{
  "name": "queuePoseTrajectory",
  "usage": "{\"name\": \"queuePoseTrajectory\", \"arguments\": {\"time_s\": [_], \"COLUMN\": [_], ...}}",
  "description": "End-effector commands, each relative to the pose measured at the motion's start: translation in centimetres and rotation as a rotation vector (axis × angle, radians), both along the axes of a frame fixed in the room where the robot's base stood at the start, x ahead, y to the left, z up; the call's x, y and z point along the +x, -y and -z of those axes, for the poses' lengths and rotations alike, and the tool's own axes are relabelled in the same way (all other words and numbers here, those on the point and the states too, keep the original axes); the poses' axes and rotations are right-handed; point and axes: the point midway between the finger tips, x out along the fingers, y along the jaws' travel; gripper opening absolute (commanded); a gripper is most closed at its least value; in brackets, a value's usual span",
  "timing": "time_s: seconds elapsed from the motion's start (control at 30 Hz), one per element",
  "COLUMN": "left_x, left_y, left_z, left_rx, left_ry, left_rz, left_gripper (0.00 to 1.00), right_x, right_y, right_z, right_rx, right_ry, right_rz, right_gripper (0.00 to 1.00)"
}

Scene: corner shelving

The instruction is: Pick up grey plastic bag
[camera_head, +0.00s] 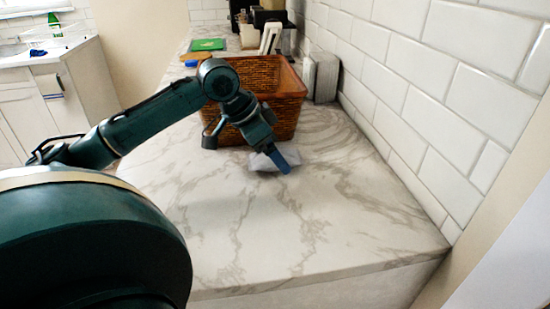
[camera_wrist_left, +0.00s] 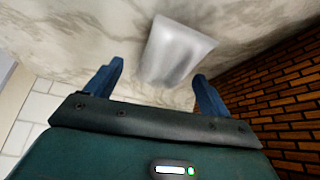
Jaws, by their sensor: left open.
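The grey plastic bag (camera_head: 262,162) lies on the marble counter just in front of the wicker basket, partly hidden by my left gripper (camera_head: 284,160) in the head view. In the left wrist view the bag (camera_wrist_left: 178,50) is a pale grey, roughly rectangular shape. It lies ahead of and between the two blue fingers of my left gripper (camera_wrist_left: 158,85). The fingers are spread wide apart, with nothing held between them. My right gripper is in neither view.
The brown wicker basket (camera_head: 282,112) stands close behind the bag; its woven side also shows in the left wrist view (camera_wrist_left: 275,95). White tiled wall (camera_head: 440,110) borders the counter on the right. The front of the marble counter (camera_head: 290,230) is clear. A green item (camera_head: 208,45) lies farther back.

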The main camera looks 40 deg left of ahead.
Motion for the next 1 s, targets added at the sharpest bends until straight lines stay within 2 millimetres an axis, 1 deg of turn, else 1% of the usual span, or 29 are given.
{"name": "queuePoseTrajectory", "arguments": {"time_s": [0.1,0.37,0.9,0.97,1.0], "left_x": [0.52,0.62,0.60,0.60,0.58], "left_y": [0.32,0.32,0.31,0.31,0.31], "left_z": [0.99,1.18,1.17,1.17,1.18], "left_rx": [-0.001,0.001,0.001,0.001,0.001], "left_ry": [0.002,0.002,0.001,0.001,0.001], "left_rz": [0.001,0.001,0.000,0.000,0.000], "left_gripper": [0.82,0.82,0.38,0.34,0.34], "right_x": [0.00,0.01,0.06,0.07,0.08], "right_y": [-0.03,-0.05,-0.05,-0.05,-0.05], "right_z": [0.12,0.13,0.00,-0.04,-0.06], "right_rx": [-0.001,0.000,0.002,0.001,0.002], "right_ry": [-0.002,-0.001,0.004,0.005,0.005], "right_rz": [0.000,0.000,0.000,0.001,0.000], "right_gripper": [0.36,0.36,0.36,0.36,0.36]}}
